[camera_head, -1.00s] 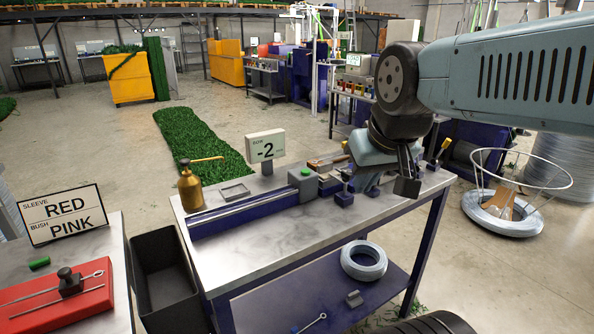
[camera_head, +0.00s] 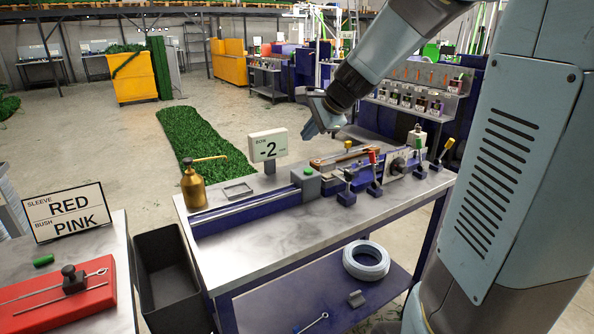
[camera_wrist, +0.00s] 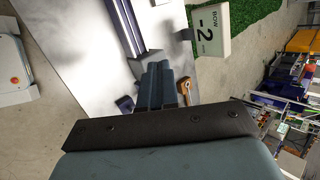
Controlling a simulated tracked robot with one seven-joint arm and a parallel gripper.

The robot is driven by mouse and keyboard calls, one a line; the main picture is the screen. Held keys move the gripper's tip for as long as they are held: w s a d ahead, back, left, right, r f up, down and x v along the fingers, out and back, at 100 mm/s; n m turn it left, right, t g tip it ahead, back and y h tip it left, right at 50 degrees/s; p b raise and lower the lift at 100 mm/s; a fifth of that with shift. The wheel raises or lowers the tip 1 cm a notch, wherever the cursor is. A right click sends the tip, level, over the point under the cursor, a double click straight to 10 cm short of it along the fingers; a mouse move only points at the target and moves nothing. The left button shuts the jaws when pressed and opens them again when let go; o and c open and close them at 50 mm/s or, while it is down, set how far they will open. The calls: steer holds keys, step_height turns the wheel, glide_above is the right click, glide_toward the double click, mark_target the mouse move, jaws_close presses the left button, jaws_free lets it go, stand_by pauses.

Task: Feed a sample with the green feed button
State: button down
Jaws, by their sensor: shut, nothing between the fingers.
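The green feed button (camera_head: 308,171) sits on top of a grey box (camera_head: 307,184) at the right end of the rail on the workbench. My gripper (camera_head: 309,134) is above and beyond the button in the head view, pointing down and left, apart from the bench. Its fingers are shut and empty. In the wrist view the fingers (camera_wrist: 158,70) point at the bench and rail, and I cannot make out the green button there. The display (camera_head: 268,146) marked BOW reads -2; it also shows in the wrist view (camera_wrist: 211,30).
A brass oil can (camera_head: 191,188) and a small tray (camera_head: 237,191) stand left of the button. A sign (camera_head: 68,212) reads SLEEVE RED, BUSH PINK. A black bin (camera_head: 168,278) stands between the tables.

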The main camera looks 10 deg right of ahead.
mark_target(310, 171)
steer(key=w+d+f+m+t, duration=0.1)
steer(key=w+d+f+m, duration=0.2)
steer(key=w+m, duration=0.3)
steer(key=w, duration=0.3)
steer(key=shift+w+f, duration=0.25)
steer(key=shift+f, duration=0.15)
steer(key=shift+d+f, duration=0.1)
steer(key=shift+f, duration=4.15)
steer(key=shift+f, duration=0.8)
steer(key=shift+r, duration=0.85)
steer(key=shift+r, duration=2.55)
